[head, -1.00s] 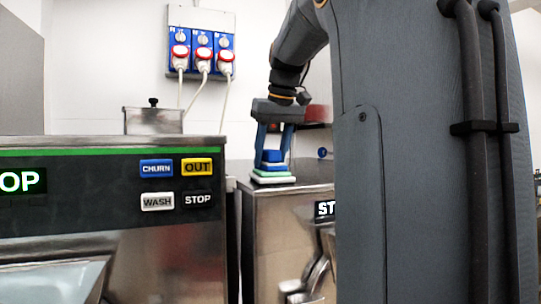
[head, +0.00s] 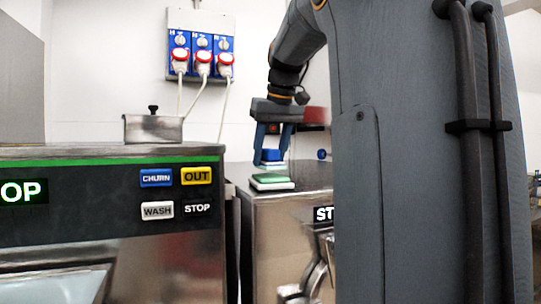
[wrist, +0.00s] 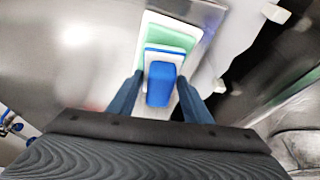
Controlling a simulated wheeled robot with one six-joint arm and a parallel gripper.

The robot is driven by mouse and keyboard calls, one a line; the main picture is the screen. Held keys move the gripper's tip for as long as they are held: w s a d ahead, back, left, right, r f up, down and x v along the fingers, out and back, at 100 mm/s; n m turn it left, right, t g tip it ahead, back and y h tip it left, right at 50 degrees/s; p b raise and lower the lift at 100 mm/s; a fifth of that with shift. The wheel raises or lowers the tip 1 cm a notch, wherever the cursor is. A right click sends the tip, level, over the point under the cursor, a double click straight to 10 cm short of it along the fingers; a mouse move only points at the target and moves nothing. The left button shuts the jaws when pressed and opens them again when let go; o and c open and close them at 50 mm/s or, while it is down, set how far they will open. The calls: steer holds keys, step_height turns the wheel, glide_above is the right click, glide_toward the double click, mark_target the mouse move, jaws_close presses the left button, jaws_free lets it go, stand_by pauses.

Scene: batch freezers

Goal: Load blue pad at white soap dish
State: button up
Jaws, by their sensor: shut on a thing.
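The blue pad (head: 272,155) is a blue block on a flat base with a white layer. My gripper (head: 271,163) is shut on it, with one finger on each side. In the wrist view the blue pad (wrist: 161,84) sits between the fingertips (wrist: 160,88). A gap shows between the pad and a green pad (head: 270,178) below it. The green pad lies on a white flat piece (head: 273,187), which looks like the soap dish, on the metal machine top. The white rim (wrist: 205,14) shows around the green pad in the wrist view; part is hidden behind the blue pad.
A freezer with a button panel (head: 120,190) stands at left with a lidded metal pan (head: 153,128). Blue sockets with cables (head: 201,45) hang on the wall. A small blue round thing (head: 322,154) is behind right.

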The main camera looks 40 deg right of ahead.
steer(key=shift+r+p, duration=2.4)
steer(key=shift+r, duration=0.2)
steer(key=shift+f, duration=0.1)
